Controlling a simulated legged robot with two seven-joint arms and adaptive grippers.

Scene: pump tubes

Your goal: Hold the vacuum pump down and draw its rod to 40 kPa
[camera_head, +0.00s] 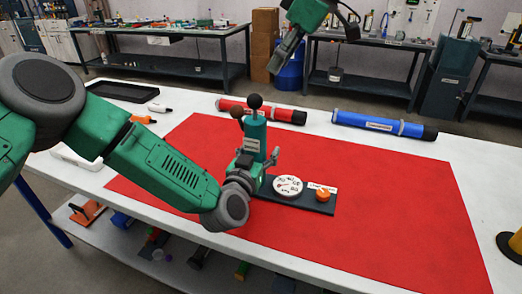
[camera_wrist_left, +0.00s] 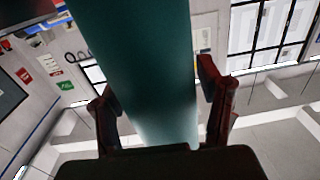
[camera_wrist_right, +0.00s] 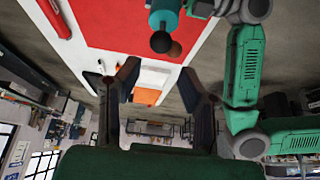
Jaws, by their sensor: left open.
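The vacuum pump (camera_head: 255,138) is an upright teal cylinder with a black ball (camera_head: 254,101) on top, standing on the red mat. A dark base plate (camera_head: 305,203) beside it carries a white round gauge (camera_head: 287,185) and an orange knob (camera_head: 322,196). My left gripper (camera_wrist_left: 155,78) is open, with its fingers on either side of the teal cylinder; firm contact cannot be seen. My right gripper (camera_head: 314,48) is open and empty, raised beyond the pump. The right wrist view shows the pump's black ball (camera_wrist_right: 160,42) past the open fingers. The gauge reading is too small to tell.
A red tube (camera_head: 262,111) and a blue tube (camera_head: 384,125) lie along the back of the white table. A black tray (camera_head: 122,91) is at the back left. The right half of the red mat (camera_head: 400,210) is clear.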

